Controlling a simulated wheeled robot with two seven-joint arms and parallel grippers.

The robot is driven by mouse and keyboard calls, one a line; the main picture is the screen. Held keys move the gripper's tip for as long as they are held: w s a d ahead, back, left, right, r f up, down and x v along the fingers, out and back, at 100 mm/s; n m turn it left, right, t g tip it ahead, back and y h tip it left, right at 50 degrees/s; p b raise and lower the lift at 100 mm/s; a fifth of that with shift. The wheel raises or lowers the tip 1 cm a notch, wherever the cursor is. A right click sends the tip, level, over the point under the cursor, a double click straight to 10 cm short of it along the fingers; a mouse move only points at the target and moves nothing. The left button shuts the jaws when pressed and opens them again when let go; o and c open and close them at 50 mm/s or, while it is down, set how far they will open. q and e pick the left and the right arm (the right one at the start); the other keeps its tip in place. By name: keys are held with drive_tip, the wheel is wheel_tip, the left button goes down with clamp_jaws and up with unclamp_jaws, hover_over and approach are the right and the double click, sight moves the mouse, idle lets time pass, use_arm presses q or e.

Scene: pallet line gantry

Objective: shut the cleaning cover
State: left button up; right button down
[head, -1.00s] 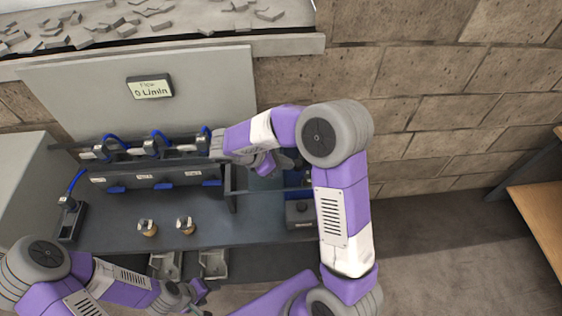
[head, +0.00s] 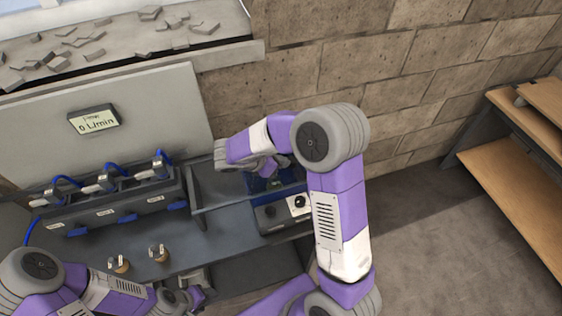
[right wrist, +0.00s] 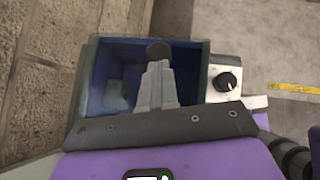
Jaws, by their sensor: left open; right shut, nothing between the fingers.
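In the right wrist view an open-topped blue box (right wrist: 98,62) with a dark rim lies below my right gripper (right wrist: 158,62). The fingers are shut and empty, and they overlap the box opening. A dark round piece shows at their tips; I cannot tell what it belongs to. A pale square patch lies inside the box. In the head view the blue box (head: 262,184) is partly hidden under my right arm. I cannot clearly make out the cleaning cover as a separate part. My left gripper (head: 193,299) is open, low near the bench's front edge, away from the box.
A grey control box with a black knob (right wrist: 227,82) adjoins the blue box; it also shows in the head view (head: 272,217). Blue-hosed valves (head: 105,185), two small metal fittings (head: 120,264) and a flow display reading 0 L/min (head: 93,121) are left. Brick wall stands behind; wooden shelves right.

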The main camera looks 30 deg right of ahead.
drive_tip(key=shift+d, duration=0.15)
drive_tip(key=a, duration=0.5)
drive_tip(key=shift+r+p, duration=0.3)
drive_tip(key=shift+r, duration=0.05)
drive_tip(key=v, duration=0.9)
drive_tip(key=shift+p, duration=0.45)
